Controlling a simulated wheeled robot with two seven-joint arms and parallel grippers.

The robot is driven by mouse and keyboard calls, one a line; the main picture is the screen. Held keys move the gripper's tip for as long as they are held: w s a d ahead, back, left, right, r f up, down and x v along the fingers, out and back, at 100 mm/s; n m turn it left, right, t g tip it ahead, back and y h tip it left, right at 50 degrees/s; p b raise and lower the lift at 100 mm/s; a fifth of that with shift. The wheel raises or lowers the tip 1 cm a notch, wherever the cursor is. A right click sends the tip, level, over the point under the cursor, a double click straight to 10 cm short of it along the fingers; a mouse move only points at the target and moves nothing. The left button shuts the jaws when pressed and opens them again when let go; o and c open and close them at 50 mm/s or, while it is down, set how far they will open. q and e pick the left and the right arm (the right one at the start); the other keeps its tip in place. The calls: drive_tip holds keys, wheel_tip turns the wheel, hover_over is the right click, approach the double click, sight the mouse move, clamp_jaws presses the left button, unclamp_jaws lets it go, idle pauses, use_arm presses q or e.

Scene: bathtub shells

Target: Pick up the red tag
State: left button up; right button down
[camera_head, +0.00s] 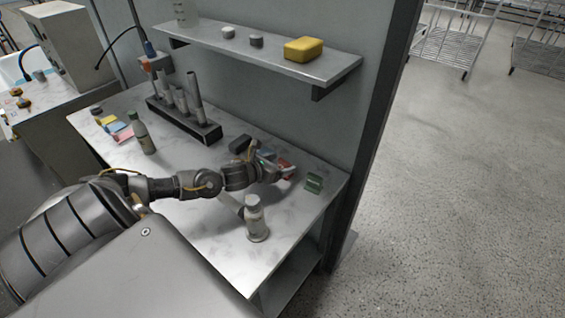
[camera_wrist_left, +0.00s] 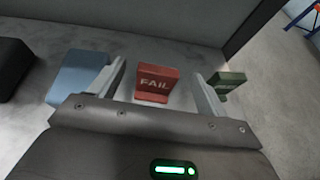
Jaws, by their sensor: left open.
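The red tag (camera_wrist_left: 156,84), marked FAIL, stands on the table between the two open fingers of my left gripper (camera_wrist_left: 158,88) in the left wrist view. Whether the fingers touch it cannot be told, but gaps show on both sides. In the head view the red tag (camera_head: 284,168) is partly hidden by the left gripper (camera_head: 279,170), near the right end of the marble table. My right gripper is not seen.
A green tag (camera_head: 313,183) stands close on the right and a blue tag (camera_wrist_left: 78,78) on the left. A black block (camera_head: 240,144) lies behind. The shelf (camera_head: 250,50) hangs above the table (camera_head: 200,228).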

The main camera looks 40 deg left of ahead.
sight(284, 162)
use_arm(q)
drive_tip(key=shift+a, duration=0.15)
drive_tip(key=shift+w, duration=0.1)
drive_tip(key=p+x, duration=0.2)
drive_tip(key=x, duration=0.2)
drive_tip(key=shift+w+f, duration=0.15)
drive_tip(key=shift+w, duration=0.05)
drive_tip(key=shift+w+f, duration=0.15)
drive_tip(key=c, duration=1)
drive_tip(key=shift+c, duration=0.3)
